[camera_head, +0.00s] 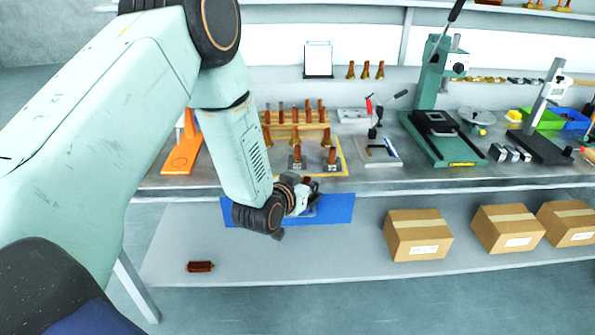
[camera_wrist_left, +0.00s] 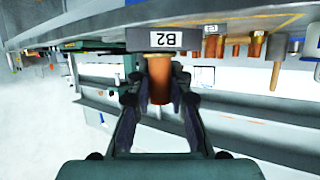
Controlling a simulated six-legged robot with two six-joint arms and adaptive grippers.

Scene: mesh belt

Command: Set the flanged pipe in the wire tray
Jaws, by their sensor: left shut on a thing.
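My left gripper (camera_head: 310,190) is at the front edge of the bench, above a blue panel. In the left wrist view its fingers (camera_wrist_left: 158,110) are closed around a copper-coloured pipe (camera_wrist_left: 158,78). A dark block (camera_wrist_left: 135,40) with an upside-down B2 label meets one end of that pipe; I cannot tell if they are joined. In the head view the gripper mostly hides the pipe. A brown piece with wider ends (camera_head: 200,266) lies on the lower shelf at the left. I cannot make out a wire tray. My right gripper is not in view.
On the bench (camera_head: 400,182) behind the gripper, copper pipes stand on small blocks (camera_head: 332,166) and in a wooden rack (camera_head: 290,116). A green press (camera_head: 440,135) stands to the right. Cardboard boxes (camera_head: 418,236) sit on the lower shelf at right. The blue panel (camera_head: 340,207) lies below the gripper.

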